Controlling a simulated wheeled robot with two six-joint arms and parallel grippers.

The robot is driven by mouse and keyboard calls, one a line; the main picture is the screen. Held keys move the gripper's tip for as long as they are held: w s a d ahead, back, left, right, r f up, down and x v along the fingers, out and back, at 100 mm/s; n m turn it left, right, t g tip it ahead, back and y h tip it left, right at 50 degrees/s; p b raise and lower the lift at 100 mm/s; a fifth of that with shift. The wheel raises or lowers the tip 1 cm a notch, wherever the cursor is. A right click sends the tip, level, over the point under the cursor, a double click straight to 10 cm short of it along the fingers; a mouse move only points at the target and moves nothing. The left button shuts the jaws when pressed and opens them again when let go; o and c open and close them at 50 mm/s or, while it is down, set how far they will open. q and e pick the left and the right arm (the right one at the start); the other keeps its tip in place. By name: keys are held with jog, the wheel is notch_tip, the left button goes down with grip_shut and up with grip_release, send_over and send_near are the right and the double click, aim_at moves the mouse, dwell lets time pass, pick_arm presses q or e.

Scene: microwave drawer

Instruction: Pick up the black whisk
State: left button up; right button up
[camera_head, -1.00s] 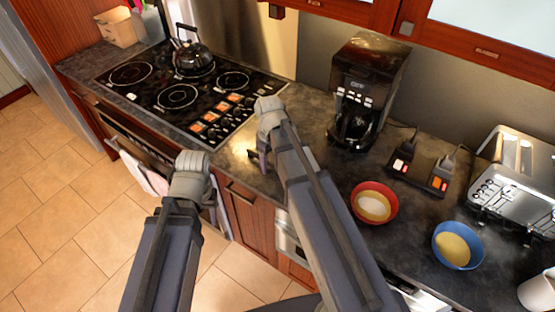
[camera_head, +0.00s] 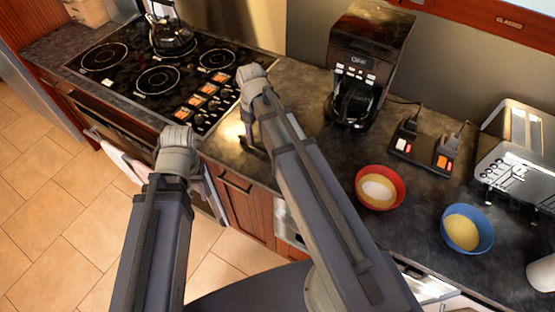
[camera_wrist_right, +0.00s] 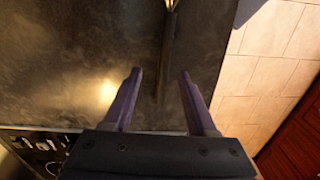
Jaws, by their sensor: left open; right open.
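A thin dark handle with a shiny metal part at its upper end, apparently the black whisk (camera_wrist_right: 166,48), lies on the dark counter in the right wrist view. Its lower end runs between the purple fingers of my right gripper (camera_wrist_right: 160,72), which are spread apart and not closed on it. In the head view the right gripper (camera_head: 248,138) points down over the counter's front edge by the stove; I cannot make out the whisk there. My left gripper (camera_head: 203,186) is mostly hidden behind its wrist, in front of the oven side of the counter.
A black stove (camera_head: 160,75) with a kettle (camera_head: 171,36) is at the left. A coffee maker (camera_head: 362,75), red bowl (camera_head: 380,187), blue bowl (camera_head: 467,229) and toaster (camera_head: 515,160) stand to the right. The counter's front edge drops to a tiled floor (camera_head: 40,220).

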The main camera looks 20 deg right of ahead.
aim_at(256, 144)
jog(key=shift+s, duration=0.1)
jog(key=f+b, duration=0.5)
jog(key=shift+s+a+f, duration=0.15)
jog(key=shift+a+f, duration=0.05)
jog(key=shift+r, duration=0.1)
jog(key=shift+c, duration=0.3)
grip_shut()
